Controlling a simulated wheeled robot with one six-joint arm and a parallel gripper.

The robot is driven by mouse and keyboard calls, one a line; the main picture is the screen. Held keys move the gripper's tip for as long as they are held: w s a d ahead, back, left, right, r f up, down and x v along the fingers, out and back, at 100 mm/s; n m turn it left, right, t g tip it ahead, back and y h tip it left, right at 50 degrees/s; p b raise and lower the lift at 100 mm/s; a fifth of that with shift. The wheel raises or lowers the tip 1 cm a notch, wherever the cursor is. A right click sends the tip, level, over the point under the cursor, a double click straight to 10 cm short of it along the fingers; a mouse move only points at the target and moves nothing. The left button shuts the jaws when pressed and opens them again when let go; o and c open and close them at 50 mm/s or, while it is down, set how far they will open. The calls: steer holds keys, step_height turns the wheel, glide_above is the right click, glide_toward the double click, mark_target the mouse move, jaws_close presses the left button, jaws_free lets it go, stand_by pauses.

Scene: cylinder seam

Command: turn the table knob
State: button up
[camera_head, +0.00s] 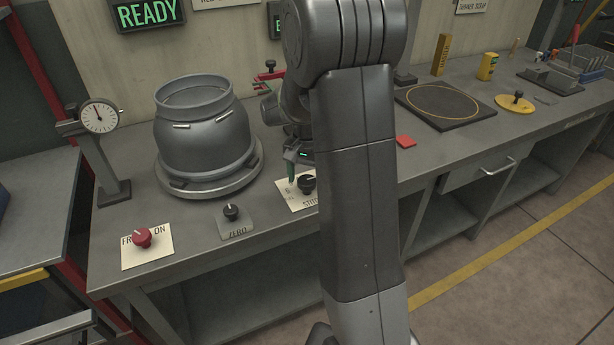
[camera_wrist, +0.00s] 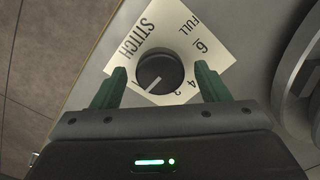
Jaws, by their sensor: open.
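The black round knob (camera_wrist: 157,73) sits on a pale label plate (camera_wrist: 183,22) on the table. The plate reads STITCH and FULL, with 6, 4 and 2 beside the knob. The knob's white pointer line aims to the lower left in the wrist view. My gripper (camera_wrist: 160,70) is open, with one green finger on each side of the knob. Gaps show between fingers and knob; I cannot tell how their height compares. In the head view the same knob (camera_head: 307,183) shows beside a green finger, and my arm partly hides its plate.
The ZERO knob (camera_head: 231,212) and a red knob (camera_head: 142,237) lie to the left. A grey vessel (camera_head: 204,135) stands on a round base behind them, next to a dial gauge (camera_head: 100,116). A black plate (camera_head: 445,104) lies to the right. A READY sign (camera_head: 147,14) glows green.

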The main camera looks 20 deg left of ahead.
steer(key=c, duration=1)
steer(key=shift+r+n+p, duration=0.1)
steer(key=shift+n+p, duration=0.55)
steer(key=shift+n, duration=2.15)
steer(key=o, duration=1)
